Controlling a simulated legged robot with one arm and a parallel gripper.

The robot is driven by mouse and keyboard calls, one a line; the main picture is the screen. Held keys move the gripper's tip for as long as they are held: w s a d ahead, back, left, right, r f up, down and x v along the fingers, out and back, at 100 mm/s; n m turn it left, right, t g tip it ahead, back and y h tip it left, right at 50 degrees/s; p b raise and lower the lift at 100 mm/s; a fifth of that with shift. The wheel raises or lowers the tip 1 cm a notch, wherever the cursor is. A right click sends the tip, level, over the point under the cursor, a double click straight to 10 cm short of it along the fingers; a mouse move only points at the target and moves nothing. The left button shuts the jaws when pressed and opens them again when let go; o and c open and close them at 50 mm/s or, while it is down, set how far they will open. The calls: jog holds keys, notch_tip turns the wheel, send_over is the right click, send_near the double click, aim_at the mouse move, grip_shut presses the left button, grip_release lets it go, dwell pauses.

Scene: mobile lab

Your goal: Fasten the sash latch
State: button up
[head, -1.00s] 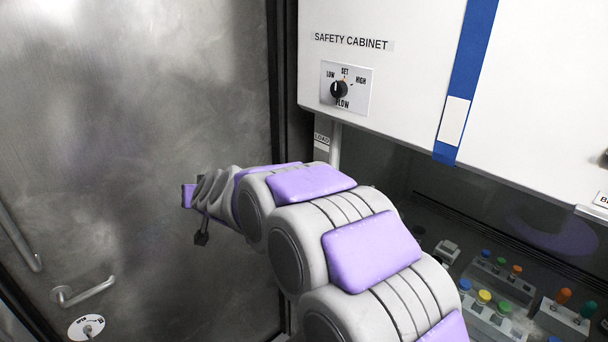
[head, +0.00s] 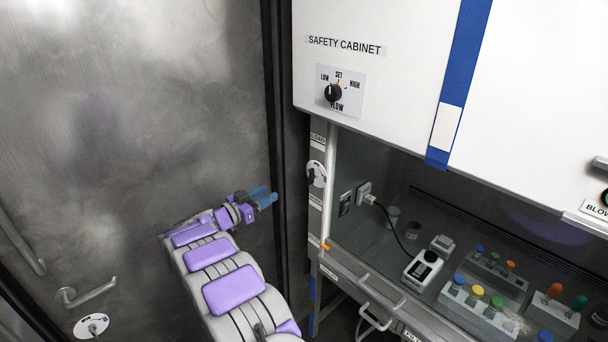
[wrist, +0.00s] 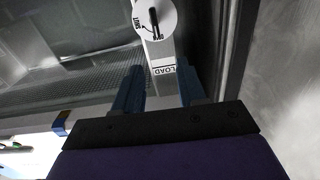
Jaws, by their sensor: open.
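The sash latch (head: 316,174) is a round white plate with a dark lever on the left post of the safety cabinet. It also shows in the wrist view (wrist: 155,18) at the top, where the lever lies roughly along the post and lettering sits beside it. My gripper (head: 262,196) is left of the latch and a little lower in the head view, apart from it, pointing right. In the wrist view my gripper (wrist: 160,88) has its two blue fingers spread and empty, with the post running between them and the latch beyond the fingertips.
The cabinet's white sash (head: 400,90) is raised, with a flow knob (head: 333,93) on its front. Inside stand a white meter (head: 422,268) and racks of coloured-cap vials (head: 478,300). A metal door (head: 150,130) is at left.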

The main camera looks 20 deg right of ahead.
aim_at(309, 175)
jog(key=x, duration=0.6)
jog(key=b+x, duration=0.1)
jog(key=x, duration=1)
jog(key=shift+s+d+f, duration=0.15)
jog(key=shift+s+d, duration=0.15)
jog(key=shift+d, duration=0.15)
jog(key=shift+a, duration=0.4)
jog(key=shift+d, duration=0.35)
jog(key=c, duration=0.5)
grip_shut()
